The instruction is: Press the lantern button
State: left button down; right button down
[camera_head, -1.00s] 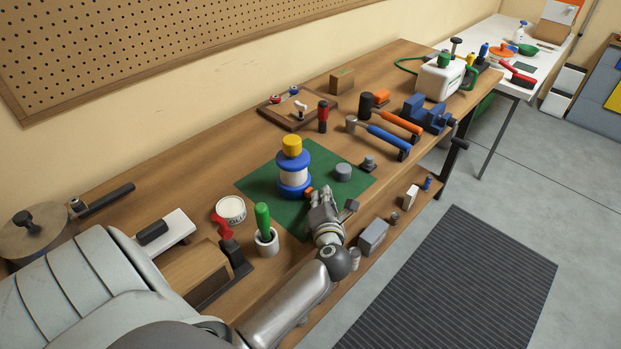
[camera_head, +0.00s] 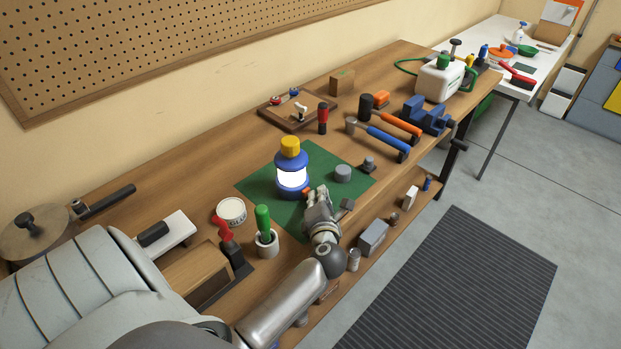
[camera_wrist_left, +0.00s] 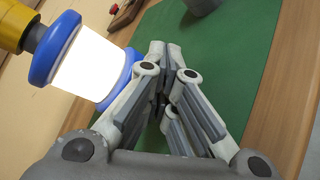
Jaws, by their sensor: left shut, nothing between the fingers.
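The lantern (camera_head: 292,179) stands upright on a green mat (camera_head: 328,167) on the workbench. It has a blue body, a yellow top and a middle that glows bright white. A small orange-red button (camera_head: 306,190) shows on the side of its base facing my gripper. My left gripper (camera_head: 318,192) is shut and empty, with its fingertips just right of the lantern's base. In the left wrist view the shut fingertips (camera_wrist_left: 164,48) are right of the glowing lantern (camera_wrist_left: 88,62); the button is hidden there, so contact cannot be told. My right gripper is not in view.
A grey cylinder (camera_head: 343,173) and a small dark-based part (camera_head: 368,164) are right of the lantern. Hammers (camera_head: 388,140) lie behind right.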

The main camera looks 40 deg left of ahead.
aim_at(340, 219)
pick_arm(q)
jog(key=shift+d, duration=0.1)
dwell(0.5)
jog(key=shift+d, duration=1.05)
jog(key=shift+s+d, duration=0.1)
jog(key=shift+d, duration=2.35)
